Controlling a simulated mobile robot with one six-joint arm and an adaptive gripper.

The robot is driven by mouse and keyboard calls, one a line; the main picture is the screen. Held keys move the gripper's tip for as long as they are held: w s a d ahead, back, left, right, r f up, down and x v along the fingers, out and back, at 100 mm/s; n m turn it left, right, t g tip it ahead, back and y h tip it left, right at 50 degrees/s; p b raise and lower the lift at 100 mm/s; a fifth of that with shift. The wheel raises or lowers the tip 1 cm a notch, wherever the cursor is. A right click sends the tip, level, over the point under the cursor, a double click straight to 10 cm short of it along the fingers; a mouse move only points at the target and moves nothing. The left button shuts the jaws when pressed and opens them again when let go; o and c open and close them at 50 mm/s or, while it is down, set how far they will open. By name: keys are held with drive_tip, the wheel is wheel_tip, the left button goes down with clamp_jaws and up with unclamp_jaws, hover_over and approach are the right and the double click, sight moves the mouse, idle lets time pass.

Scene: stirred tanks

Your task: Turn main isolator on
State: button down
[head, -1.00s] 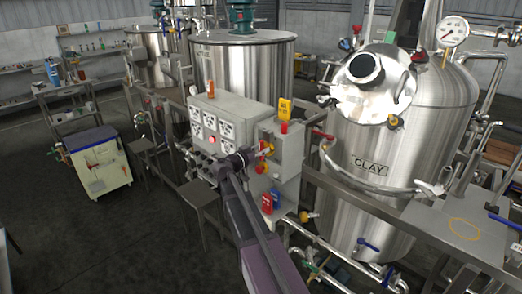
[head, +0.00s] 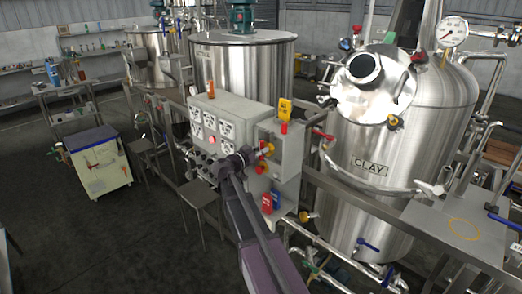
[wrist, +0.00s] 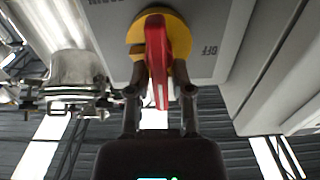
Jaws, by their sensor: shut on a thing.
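The main isolator is a red handle (wrist: 155,50) on a yellow disc (wrist: 134,35), on the side of a grey electrical box (head: 283,143). In the wrist view the handle stands nearly upright in the picture. An upside-down OFF label (wrist: 210,50) is to the right of the disc. My gripper (wrist: 160,92) has one finger on each side of the handle and is shut on it. In the head view my gripper (head: 256,156) is at the box front, partly covering the isolator.
A wider grey panel (head: 214,120) with gauges adjoins the box at left. A yellow tag (head: 285,108) is above the box. Red and blue padlock-like items (head: 267,203) hang below. The steel CLAY tank (head: 370,190) stands close at right. The floor (head: 110,240) at left is open.

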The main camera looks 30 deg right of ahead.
drive_tip(key=shift+f, duration=0.1)
drive_tip(key=c, duration=0.7)
unclamp_jaws()
drive_tip(key=shift+o, duration=0.2)
drive_tip(key=v, duration=1.2)
drive_tip(key=shift+s, duration=0.1)
